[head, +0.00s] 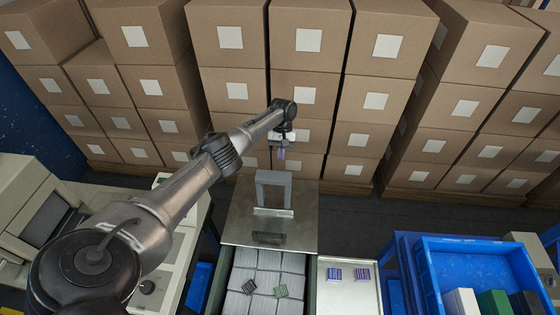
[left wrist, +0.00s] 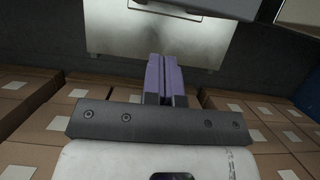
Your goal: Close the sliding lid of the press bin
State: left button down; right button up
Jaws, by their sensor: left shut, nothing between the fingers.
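The press bin (head: 214,285) stands at the bottom centre of the head view, its front part open. Grey stacked pieces show inside, with a black and a green grid piece on top. A flat metal lid (head: 238,218) lies behind the opening, with a dark handle (head: 268,238) near its front edge. A grey arch-shaped frame (head: 273,178) stands over the metal surface. My left gripper (head: 282,153) is beyond the arch, apart from the lid, shut and empty. In the left wrist view its purple fingers (left wrist: 165,76) are together below a metal plate (left wrist: 160,38).
Tall stacks of cardboard boxes (head: 310,85) rise close behind my left gripper. A white tray (head: 349,290) with small blue and purple packs is right of the bin. A blue crate (head: 470,250) stands farther right. Dark floor shows between the lid and the crate.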

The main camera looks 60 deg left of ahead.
pick_arm(q)
jog(key=shift+s+d+f+p, duration=0.1)
jog(key=shift+s+d+p, duration=0.5)
jog(key=shift+d+p, duration=0.15)
jog(key=shift+s+d+p, duration=0.6)
jog(key=shift+d+p, duration=0.05)
jog(key=shift+d, duration=0.2)
